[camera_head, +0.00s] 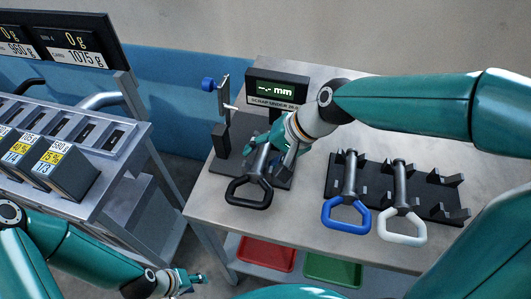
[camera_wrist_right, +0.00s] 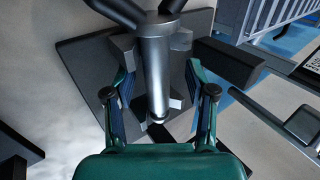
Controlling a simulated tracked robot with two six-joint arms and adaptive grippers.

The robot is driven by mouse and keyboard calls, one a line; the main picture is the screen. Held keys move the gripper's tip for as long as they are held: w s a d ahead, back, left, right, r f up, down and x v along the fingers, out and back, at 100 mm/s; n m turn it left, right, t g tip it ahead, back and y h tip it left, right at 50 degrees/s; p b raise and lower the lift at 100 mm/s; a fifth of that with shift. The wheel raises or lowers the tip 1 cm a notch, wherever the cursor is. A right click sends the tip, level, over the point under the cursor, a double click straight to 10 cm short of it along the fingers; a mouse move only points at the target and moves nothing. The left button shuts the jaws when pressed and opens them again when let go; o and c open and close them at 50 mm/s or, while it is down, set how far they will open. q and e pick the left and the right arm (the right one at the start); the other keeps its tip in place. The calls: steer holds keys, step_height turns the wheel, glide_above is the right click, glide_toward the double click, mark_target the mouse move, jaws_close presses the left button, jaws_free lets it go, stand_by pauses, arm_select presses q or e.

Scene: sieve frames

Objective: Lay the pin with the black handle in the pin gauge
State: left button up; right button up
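The pin with the black handle (camera_head: 249,193) lies on the dark pin gauge (camera_head: 222,170), its handle loop toward the table's front edge. My right gripper (camera_head: 284,146) is over the gauge, just beside the pin's shaft. In the right wrist view the grey shaft (camera_wrist_right: 156,75) runs between the dark blocks on the gauge plate (camera_wrist_right: 85,62). There my right gripper (camera_wrist_right: 160,110) is open, its fingers on either side of the shaft with gaps. My left gripper (camera_head: 190,281) is low at the left, away from the table; its fingers are too small to judge.
A black rack (camera_head: 438,186) on the table (camera_head: 290,222) holds a pin with a blue handle (camera_head: 346,214) and one with a white handle (camera_head: 402,226). A red tray (camera_head: 266,254) and green tray (camera_head: 332,269) sit below.

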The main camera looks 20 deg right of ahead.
steer(key=shift+f, duration=0.1)
steer(key=v, duration=1.2)
